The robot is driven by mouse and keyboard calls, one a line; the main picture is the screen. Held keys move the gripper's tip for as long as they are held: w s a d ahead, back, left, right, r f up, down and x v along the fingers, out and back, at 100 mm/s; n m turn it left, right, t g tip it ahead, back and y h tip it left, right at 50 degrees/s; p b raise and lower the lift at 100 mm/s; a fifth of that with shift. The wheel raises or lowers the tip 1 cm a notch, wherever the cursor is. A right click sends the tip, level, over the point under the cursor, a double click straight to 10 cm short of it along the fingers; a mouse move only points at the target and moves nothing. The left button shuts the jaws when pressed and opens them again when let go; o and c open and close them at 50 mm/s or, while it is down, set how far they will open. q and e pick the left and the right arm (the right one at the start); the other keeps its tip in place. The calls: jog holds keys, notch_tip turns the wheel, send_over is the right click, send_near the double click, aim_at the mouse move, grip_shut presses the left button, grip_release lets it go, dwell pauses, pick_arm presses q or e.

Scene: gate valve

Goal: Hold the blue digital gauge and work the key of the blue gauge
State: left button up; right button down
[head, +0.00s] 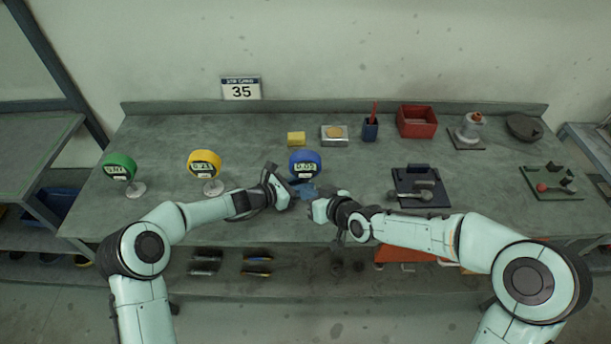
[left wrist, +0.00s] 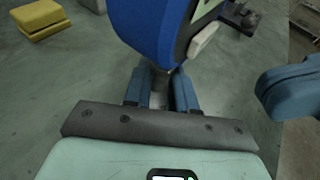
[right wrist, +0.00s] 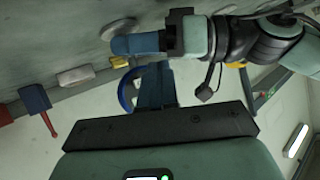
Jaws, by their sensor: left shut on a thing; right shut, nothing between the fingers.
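The blue digital gauge (head: 305,162) stands upright near the middle of the bench, its display facing me. In the left wrist view its blue round body (left wrist: 148,22) fills the top, with a pale key (left wrist: 204,40) on the face side. My left gripper (head: 292,189) is shut on the gauge low down, below its round body; the exact contact is partly hidden. My right gripper (head: 316,203) is shut and empty just in front and to the right. Its blue fingers (left wrist: 290,88) show apart from the key. In the right wrist view its fingers (right wrist: 155,85) partly cover the gauge.
Yellow (head: 205,162) and green (head: 119,166) gauges stand to the left. A dark fixture (head: 418,183) sits to the right. Bare bench lies between.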

jog(key=shift+w, duration=1.25)
jog(key=shift+w, duration=0.1)
dwell(1.1)
jog(key=shift+w, duration=0.3)
jog(key=shift+w, duration=0.4)
dwell(0.5)
jog(key=shift+s, duration=0.85)
jog(key=shift+s, duration=0.1)
jog(key=shift+s, duration=2.4)
